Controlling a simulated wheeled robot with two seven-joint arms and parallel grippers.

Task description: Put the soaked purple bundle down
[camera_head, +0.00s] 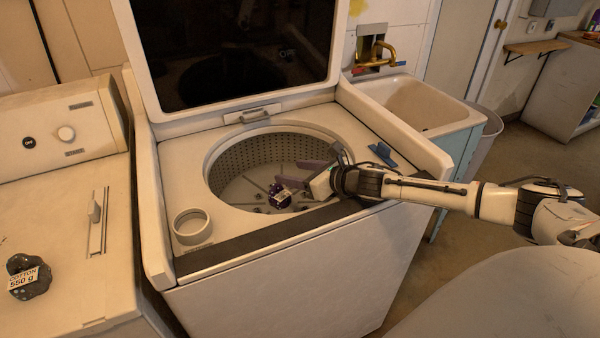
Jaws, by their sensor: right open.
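A small dark purple bundle (279,196) with a pale label lies low in the drum (240,158) of the top-loading washing machine. My right gripper (291,180) reaches in from the right over the drum's rim. Its fingers are spread apart, close to the bundle on its upper right. Nothing shows between the fingertips, though I cannot tell whether one finger touches the bundle. My left gripper is not in view.
The washer lid (235,55) stands open behind the drum. A dark bundle labelled "COTTON 550 g" (30,277) lies on the left machine. A blue clip-like item (384,154) lies right of the drum. A sink (415,104) with a brass tap stands behind right.

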